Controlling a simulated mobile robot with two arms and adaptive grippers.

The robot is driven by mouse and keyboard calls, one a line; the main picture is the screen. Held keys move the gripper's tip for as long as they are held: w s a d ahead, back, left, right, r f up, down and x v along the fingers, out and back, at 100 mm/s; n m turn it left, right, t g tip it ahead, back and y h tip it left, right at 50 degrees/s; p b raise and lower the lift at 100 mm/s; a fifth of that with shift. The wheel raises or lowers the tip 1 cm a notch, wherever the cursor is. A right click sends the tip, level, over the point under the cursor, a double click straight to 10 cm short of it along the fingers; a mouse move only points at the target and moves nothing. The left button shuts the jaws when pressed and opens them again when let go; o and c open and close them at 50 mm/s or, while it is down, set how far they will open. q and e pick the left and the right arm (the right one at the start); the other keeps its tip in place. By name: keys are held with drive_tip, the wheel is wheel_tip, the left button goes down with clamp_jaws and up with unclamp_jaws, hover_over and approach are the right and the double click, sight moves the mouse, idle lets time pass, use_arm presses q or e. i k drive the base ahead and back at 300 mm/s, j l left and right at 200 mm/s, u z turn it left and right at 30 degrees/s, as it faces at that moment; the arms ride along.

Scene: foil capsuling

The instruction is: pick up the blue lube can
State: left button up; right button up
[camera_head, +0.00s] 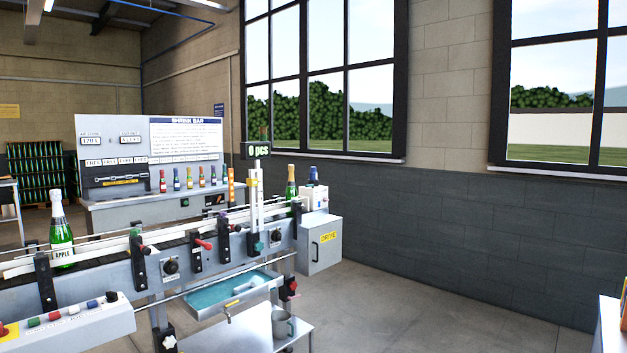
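I cannot pick out a blue lube can for certain. A small item with a dark blue top (313,174) shows at the far right end of the conveyor, above a white box; it is too small to identify. A row of small coloured containers (201,178) stands on the bench behind the conveyor, with a blue one (189,178) among them. Neither of my grippers shows in this view.
The conveyor (225,265) runs across the left and middle, carrying a green bottle (60,235) with a white top. A metal mug (282,325) stands on its lower shelf. Floor (420,315) to the right is clear. Something partly cut off stands at the right edge.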

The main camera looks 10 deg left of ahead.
sight(312, 174)
drive_tip(key=i+j+u, duration=0.1)
drive_tip(key=i, duration=1.05)
drive_tip(key=i+l+z, duration=0.15)
drive_tip(key=i+z, duration=0.2)
drive_tip(key=i, duration=0.35)
drive_tip(key=i+z, duration=0.35)
drive_tip(key=i, duration=0.35)
drive_tip(key=i+j+z, duration=0.2)
drive_tip(key=i+z, duration=0.2)
drive_tip(key=i, duration=0.3)
